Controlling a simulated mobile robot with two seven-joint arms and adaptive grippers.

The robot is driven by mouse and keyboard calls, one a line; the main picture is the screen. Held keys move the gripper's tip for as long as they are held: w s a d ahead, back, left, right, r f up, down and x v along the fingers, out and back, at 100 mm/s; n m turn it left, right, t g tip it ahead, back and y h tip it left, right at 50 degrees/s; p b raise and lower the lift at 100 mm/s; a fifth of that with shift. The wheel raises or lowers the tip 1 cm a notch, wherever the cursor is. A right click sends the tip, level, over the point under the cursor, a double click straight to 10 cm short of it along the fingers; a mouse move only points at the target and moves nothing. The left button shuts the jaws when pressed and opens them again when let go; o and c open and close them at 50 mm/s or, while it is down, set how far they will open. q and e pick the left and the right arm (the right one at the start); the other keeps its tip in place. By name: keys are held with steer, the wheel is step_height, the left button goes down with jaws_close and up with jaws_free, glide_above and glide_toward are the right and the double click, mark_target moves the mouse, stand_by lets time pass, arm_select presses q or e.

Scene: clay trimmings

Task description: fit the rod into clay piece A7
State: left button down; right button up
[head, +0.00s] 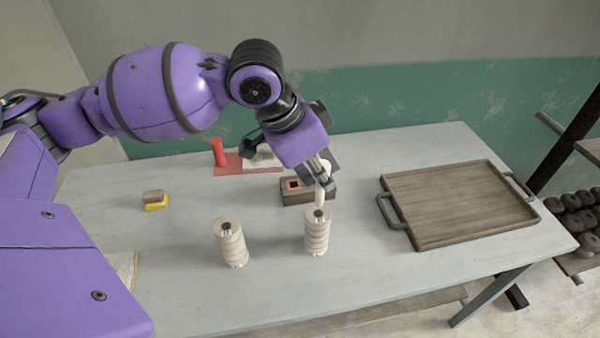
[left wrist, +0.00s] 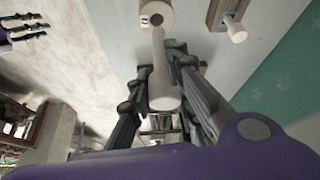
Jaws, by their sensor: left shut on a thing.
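My left gripper (head: 320,178) is shut on a pale rod (head: 320,197), which hangs nearly upright just above the right one of two ribbed pale clay stacks (head: 317,237). The rod also shows in the left wrist view (left wrist: 160,82), thick end towards the camera and thin end reaching to a round clay piece (left wrist: 155,8) with a dark hole in its top. The rod's tip is at that hole; I cannot tell whether it has entered. The other ribbed stack (head: 232,247) stands apart to the left. I can read no label, so which piece is A7 is unclear.
A dark block (head: 298,199) with a reddish square socket stands just behind the right stack. A wooden tray (head: 455,205) with handles lies at right. A red cylinder (head: 218,152) and a yellow-based sponge-like block (head: 155,202) stand further left. The table's front is clear.

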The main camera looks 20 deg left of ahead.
mark_target(317, 196)
arm_select(q)
step_height(317, 196, down, 2)
steer(key=f, duration=0.4)
steer(key=shift+s+f, duration=0.1)
steer(key=shift+s, duration=0.15)
steer(key=shift+w+f, duration=0.15)
steer(key=shift+f, duration=0.15)
steer(key=shift+w, duration=0.2)
steer(key=c, duration=1.5)
jaws_free()
steer(key=shift+r, duration=0.2)
steer(key=shift+c, duration=0.2)
